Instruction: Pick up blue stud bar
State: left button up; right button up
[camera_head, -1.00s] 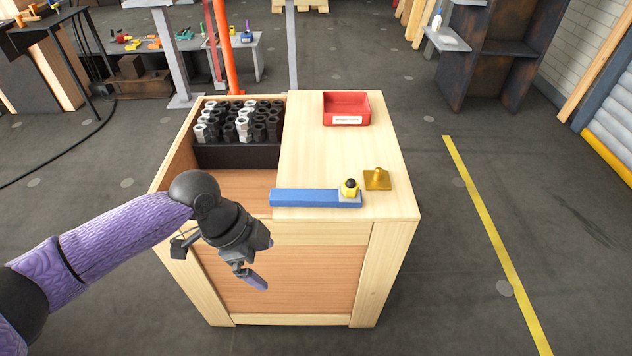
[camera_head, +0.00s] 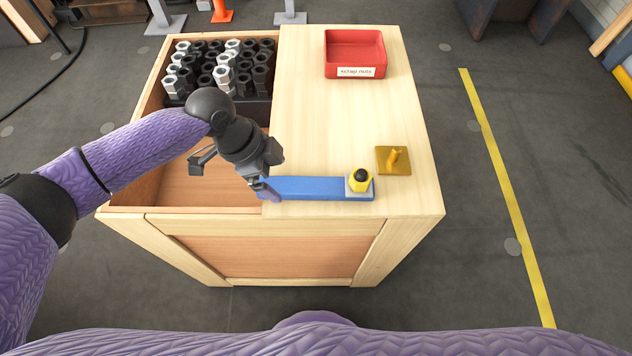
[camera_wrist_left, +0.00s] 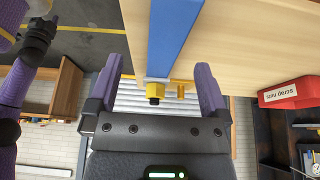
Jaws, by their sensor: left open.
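The blue stud bar (camera_head: 315,188) lies flat along the front edge of the wooden workbench top, its left end at the open bin. A yellow nut with a black stud (camera_head: 360,180) stands on a grey plate at its right end. My left gripper (camera_head: 266,184) is at the bar's left end, one purple fingertip overlapping that end in the head view. In the left wrist view, the open fingers (camera_wrist_left: 155,88) appear on either side of the blue bar (camera_wrist_left: 172,40), with visible gaps. Contact cannot be told. A purple arm with a dark end shows at that view's left edge.
A red scrap tray (camera_head: 355,55) stands at the back of the workbench top (camera_head: 305,120). A brass plate with a peg (camera_head: 394,160) lies right of the bar. Black and silver nuts (camera_head: 225,70) fill the bin's rear. The bin's front part is empty.

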aim_at(284, 185)
pick_arm(q)
jog(key=f, duration=0.1)
jog(key=f+b, duration=0.1)
jog(key=d+f, duration=0.1)
jog(key=f, duration=0.1)
jog(key=shift+w+f+b, duration=0.1)
jog(key=shift+w+b, duration=0.25)
jog(key=shift+d+f, duration=0.2)
jog(key=shift+f, duration=0.15)
jog(key=shift+c, duration=1.6)
grip_shut()
jog(key=shift+r, duration=0.15)
notch_tip(284, 185, up, 10)
jog(key=p, duration=0.4)
jog(key=f+b, duration=0.4)
jog(key=f, duration=0.3)
jog(key=shift+a, duration=0.2)
jog(key=shift+d+f+b, duration=0.1)
jog(key=shift+f+b, duration=0.4)
jog(key=shift+f, duration=0.45)
jog(key=shift+b+x, duration=0.4)
jog(key=shift+x, duration=0.4)
jog(key=shift+a, duration=0.25)
pick_arm(e)
notch_tip(284, 185, down, 4)
jog(key=shift+w+a, duration=0.15)
